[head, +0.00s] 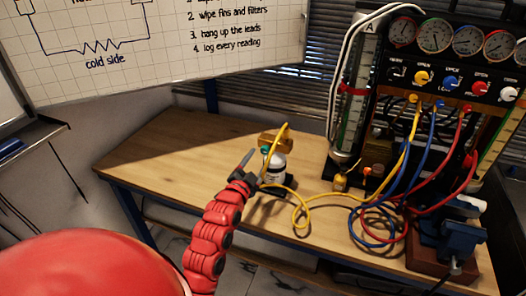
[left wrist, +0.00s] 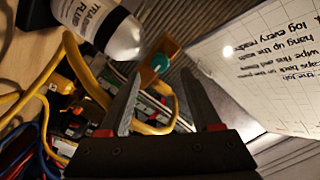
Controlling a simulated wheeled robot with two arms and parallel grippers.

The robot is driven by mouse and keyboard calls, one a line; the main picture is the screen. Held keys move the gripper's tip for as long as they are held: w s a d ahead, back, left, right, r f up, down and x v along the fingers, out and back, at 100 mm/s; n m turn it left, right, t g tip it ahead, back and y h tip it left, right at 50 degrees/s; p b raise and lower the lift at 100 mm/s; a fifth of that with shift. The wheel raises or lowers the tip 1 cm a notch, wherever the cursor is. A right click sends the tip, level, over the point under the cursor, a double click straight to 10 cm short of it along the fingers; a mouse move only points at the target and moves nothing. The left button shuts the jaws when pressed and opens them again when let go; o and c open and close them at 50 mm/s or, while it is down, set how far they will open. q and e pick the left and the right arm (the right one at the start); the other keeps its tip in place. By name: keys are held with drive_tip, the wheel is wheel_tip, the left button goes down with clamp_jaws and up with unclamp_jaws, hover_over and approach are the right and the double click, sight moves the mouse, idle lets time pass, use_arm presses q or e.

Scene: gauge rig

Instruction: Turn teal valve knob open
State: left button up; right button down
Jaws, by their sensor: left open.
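The teal valve knob (head: 265,150) sits on the left side of a tan block (head: 277,140) atop a white bottle on the bench. In the left wrist view the round teal knob (left wrist: 160,62) shows in line with the gap between my fingertips, seemingly just beyond them. My left gripper (head: 255,166) is open and empty, just left of the bottle; its spread fingers (left wrist: 159,78) also show in the left wrist view. Whether a finger touches the knob cannot be told. The bottle (left wrist: 112,28) stands close beside the fingers. My right gripper is out of view.
Blue and red hoses (head: 375,222) coil on the bench. A vise (head: 450,235) stands front right. The bench's left part (head: 165,160) is clear. A whiteboard (head: 150,45) hangs behind.

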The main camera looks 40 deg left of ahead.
sight(264, 151)
use_arm(q)
drive_tip(key=shift+p+x, duration=0.35)
drive_tip(key=shift+x, duration=2.05)
clamp_jaws()
